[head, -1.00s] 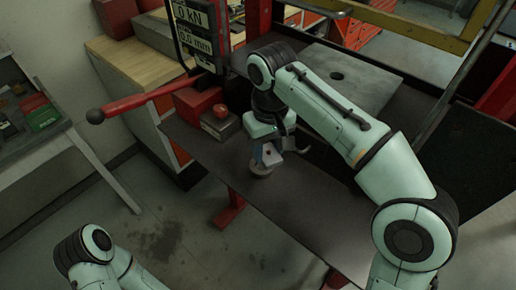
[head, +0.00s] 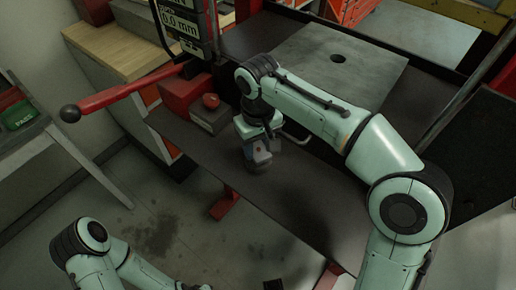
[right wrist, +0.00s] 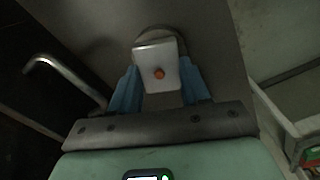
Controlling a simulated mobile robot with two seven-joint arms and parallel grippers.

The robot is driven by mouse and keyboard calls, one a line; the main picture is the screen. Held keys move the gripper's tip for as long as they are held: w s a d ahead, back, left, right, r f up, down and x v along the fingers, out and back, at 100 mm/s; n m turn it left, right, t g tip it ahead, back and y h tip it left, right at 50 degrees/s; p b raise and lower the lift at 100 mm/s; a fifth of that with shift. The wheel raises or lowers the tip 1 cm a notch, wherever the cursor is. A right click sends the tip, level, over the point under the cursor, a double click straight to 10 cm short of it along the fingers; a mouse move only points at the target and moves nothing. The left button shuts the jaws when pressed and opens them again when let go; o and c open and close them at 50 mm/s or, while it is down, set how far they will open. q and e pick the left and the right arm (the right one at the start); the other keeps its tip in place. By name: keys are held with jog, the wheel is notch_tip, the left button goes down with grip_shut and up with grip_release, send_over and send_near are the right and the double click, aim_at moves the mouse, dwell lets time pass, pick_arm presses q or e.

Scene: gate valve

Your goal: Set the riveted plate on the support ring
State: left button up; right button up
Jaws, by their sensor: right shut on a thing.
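The riveted plate (right wrist: 148,62) is a small pale metal plate with an orange rivet. My right gripper (right wrist: 158,88) is shut on it, with a blue finger on each side. In the head view my right gripper (head: 257,146) is low over the dark bench top, near its front edge. The round rim of the support ring (right wrist: 160,31) shows behind the plate in the right wrist view, partly hidden by it. I cannot tell whether plate and ring touch. My left arm shows at the lower left, but its gripper is out of view.
A red box (head: 181,92) and a grey box with a red button (head: 210,101) stand left of the right gripper. A curved metal handle (right wrist: 60,75) is close beside it. A grey plate with a hole (head: 365,75) lies behind. The bench (head: 300,195) is clear to the right.

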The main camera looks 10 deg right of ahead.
aim_at(258, 148)
pick_arm(q)
jog(key=shift+s+f, duration=0.1)
jog(key=shift+f, duration=0.1)
pick_arm(e)
jog(key=shift+f, duration=0.55)
jog(key=shift+f, duration=0.2)
jog(key=o, duration=1.2)
jog(key=shift+c, duration=0.2)
pick_arm(q)
jog(key=r+p, duration=0.1)
jog(key=w+r+p, duration=0.2)
jog(key=r, duration=0.1)
jog(key=shift+r, duration=0.1)
pick_arm(e)
notch_tip(258, 148, up, 12)
jog(key=shift+r, duration=0.15)
